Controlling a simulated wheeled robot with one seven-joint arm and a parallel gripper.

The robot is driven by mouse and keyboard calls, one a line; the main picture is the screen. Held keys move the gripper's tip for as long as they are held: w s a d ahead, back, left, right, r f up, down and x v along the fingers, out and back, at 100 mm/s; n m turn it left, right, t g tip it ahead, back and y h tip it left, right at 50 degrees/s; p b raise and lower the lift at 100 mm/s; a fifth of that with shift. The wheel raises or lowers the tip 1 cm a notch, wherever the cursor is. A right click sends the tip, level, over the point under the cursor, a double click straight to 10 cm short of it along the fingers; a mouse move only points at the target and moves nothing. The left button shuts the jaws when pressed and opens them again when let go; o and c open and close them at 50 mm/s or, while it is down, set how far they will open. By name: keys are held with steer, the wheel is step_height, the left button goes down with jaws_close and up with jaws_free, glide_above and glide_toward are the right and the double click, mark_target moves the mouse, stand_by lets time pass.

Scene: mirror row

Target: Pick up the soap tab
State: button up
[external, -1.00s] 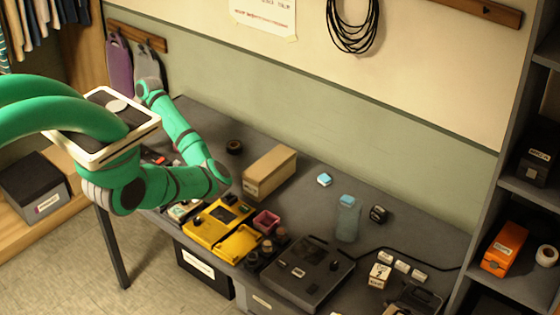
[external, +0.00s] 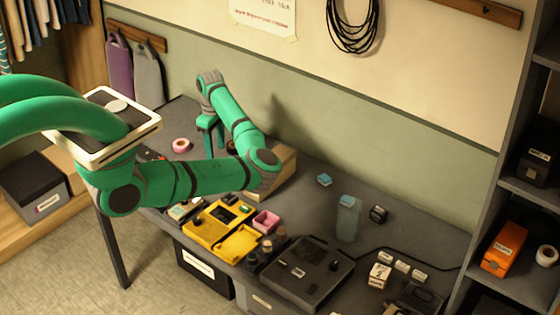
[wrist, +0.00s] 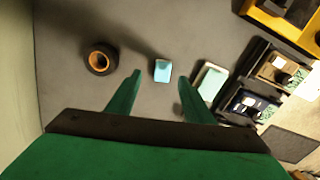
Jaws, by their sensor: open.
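A small light blue block (wrist: 163,70), which looks like the soap tab, lies on the grey table in the wrist view. It shows between the tips of my open gripper (wrist: 160,79), with the fingers to either side and nothing held. In the external view my gripper (external: 211,143) points down over the left part of the table; my arm hides the spot where this block would be. Another light blue block (external: 324,180) lies farther right, beyond the cardboard box, so I cannot be sure which is the soap tab.
A black roll with an orange core (wrist: 100,59) lies left of the block. A pale slab (wrist: 210,82) lies to its right, partly behind a finger, near trays of small parts (wrist: 262,85). A pink roll (external: 181,145), yellow case (external: 214,225) and cardboard box (external: 284,172) are also on the table.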

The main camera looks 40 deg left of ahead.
steer(key=shift+s+a+f, duration=0.1)
steer(key=shift+s+f, duration=0.05)
steer(key=shift+f, duration=1.2)
steer(key=shift+s+f, duration=0.15)
steer(key=shift+f, duration=1.2)
steer(key=c, duration=1.1)
